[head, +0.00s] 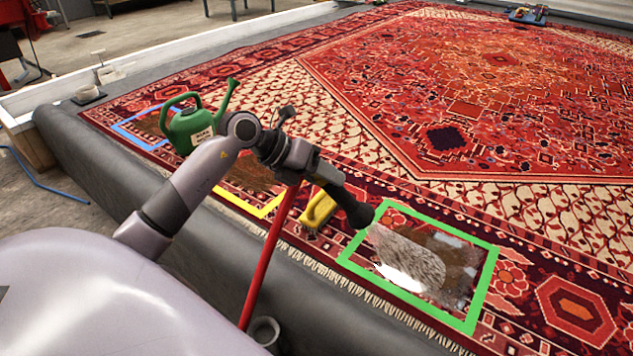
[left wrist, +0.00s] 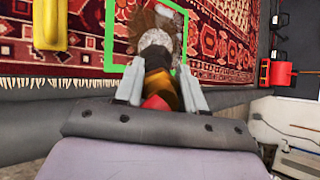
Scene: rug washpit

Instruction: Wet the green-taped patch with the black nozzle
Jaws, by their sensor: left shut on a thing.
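My left gripper (head: 326,176) is shut on the black nozzle (head: 355,210), with a red hose (head: 270,255) running down from it. The nozzle points down at the green-taped patch (head: 486,290), and a pale spray fans from its mouth onto the patch. The patch is dark brown with bright, shiny and whitish areas inside the green tape. In the left wrist view the nozzle (left wrist: 157,80) sits between the fingers, with the spray and green tape (left wrist: 118,52) beyond it. My right gripper is not in view.
A yellow tool (head: 318,210) lies on the rug just left of the nozzle. A green watering can (head: 190,130) stands by the blue-taped patch (head: 128,137). A yellow-taped patch (head: 243,206) lies between. The dark padded edge (head: 85,150) runs along the front.

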